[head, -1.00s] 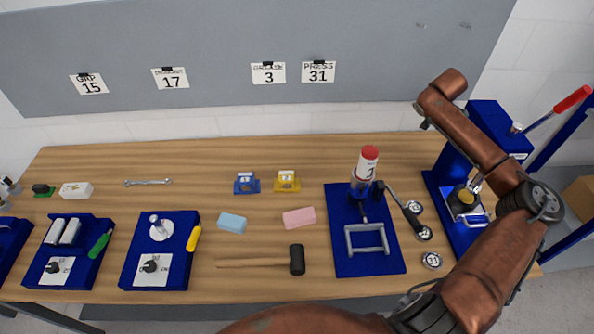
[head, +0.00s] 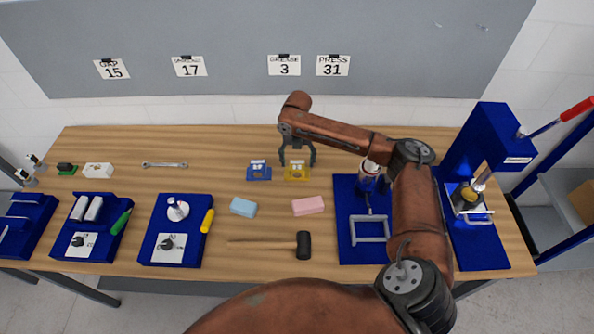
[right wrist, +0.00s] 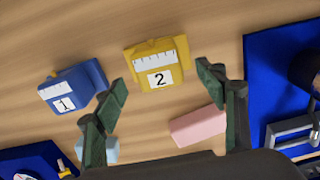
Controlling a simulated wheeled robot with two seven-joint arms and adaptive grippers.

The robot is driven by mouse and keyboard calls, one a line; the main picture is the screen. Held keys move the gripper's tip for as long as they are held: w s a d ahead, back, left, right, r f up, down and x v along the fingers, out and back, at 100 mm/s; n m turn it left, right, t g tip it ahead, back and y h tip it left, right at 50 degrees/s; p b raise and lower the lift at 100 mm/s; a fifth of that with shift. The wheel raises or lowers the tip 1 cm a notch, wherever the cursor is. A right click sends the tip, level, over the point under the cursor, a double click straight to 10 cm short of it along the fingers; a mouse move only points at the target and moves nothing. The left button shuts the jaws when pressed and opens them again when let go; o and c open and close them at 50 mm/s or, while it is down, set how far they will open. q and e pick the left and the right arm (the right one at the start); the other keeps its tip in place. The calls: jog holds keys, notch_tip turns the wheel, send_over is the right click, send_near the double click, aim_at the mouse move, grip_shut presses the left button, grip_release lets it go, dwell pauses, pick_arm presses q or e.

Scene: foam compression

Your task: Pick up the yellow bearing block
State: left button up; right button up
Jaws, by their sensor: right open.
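The yellow bearing block (head: 297,173) stands on the wooden table, right of a blue bearing block (head: 259,172). In the right wrist view the yellow block (right wrist: 158,62) bears a label "2" and lies ahead of and between the fingers. My right gripper (head: 297,160) is open and empty, above and just behind the yellow block in the head view. Its two fingers (right wrist: 162,82) are spread wide in the right wrist view, and neither appears to touch the block. My left gripper is not in view.
The blue block (right wrist: 72,88), labelled "1", sits close to the left. A pink block (head: 308,205), a light blue block (head: 243,207) and a mallet (head: 280,243) lie in front. A blue mat (head: 350,252) with a frame and bottle is at right, partly behind my arm.

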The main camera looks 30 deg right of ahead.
aim_at(297, 165)
notch_tip(297, 165, down, 5)
jog(key=shift+w+d+r, duration=0.1)
jog(key=shift+w, duration=0.05)
jog(key=shift+c, duration=0.4)
jog(key=c, duration=1.6)
grip_shut()
jog(key=shift+r, duration=0.1)
